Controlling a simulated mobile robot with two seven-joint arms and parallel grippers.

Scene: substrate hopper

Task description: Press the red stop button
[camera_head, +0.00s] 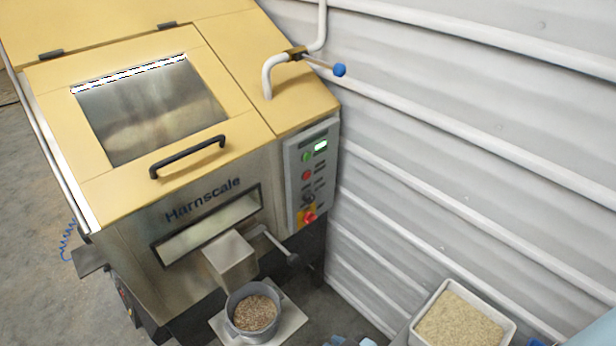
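A grey control panel (312,172) is on the front right of the yellow and steel hopper machine (200,215). It has a small lit green display (320,146) and a green button (306,157) near its top. A round red button (307,175) sits just below the green one. A larger red knob (310,217) on a yellow plate is at the panel's bottom. Nothing covers either red control. I cannot read the labels. Neither of my grippers can be made out; only small pale-blue bits of unclear origin show at the bottom edge.
A black lid handle (188,157), a lever with a dark knob (293,260) and a blue-handled pipe valve (339,70) stick out. A grey bucket of pellets (254,312) stands under the spout (231,257). A white grain bin (463,318) is at lower right. A corrugated wall (480,130) is right of the machine.

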